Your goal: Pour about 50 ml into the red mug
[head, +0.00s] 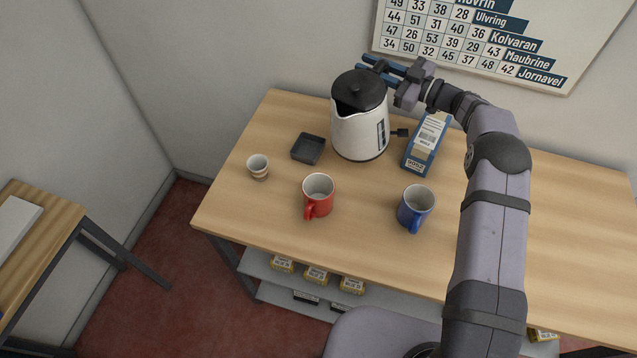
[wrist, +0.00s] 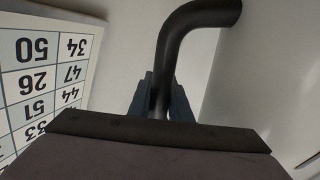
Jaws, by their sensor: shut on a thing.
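The red mug (head: 318,196) stands upright near the front edge of the table, its handle toward the front. The white kettle (head: 358,135) with a black lid stands behind it and to the right, looking upright. My gripper (head: 380,68) is at the back of the kettle's top. In the wrist view my gripper's blue fingers (wrist: 162,100) are shut on the kettle's black handle (wrist: 172,60). The inside of the kettle is hidden by its lid. The red mug's inside looks pale, with no liquid that I can make out.
A blue mug (head: 416,207) stands right of the red mug. A small cup (head: 258,167) and a dark square tray (head: 308,148) are at the left. A blue box (head: 427,143) stands close right of the kettle. The table (head: 580,230) is clear at the right.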

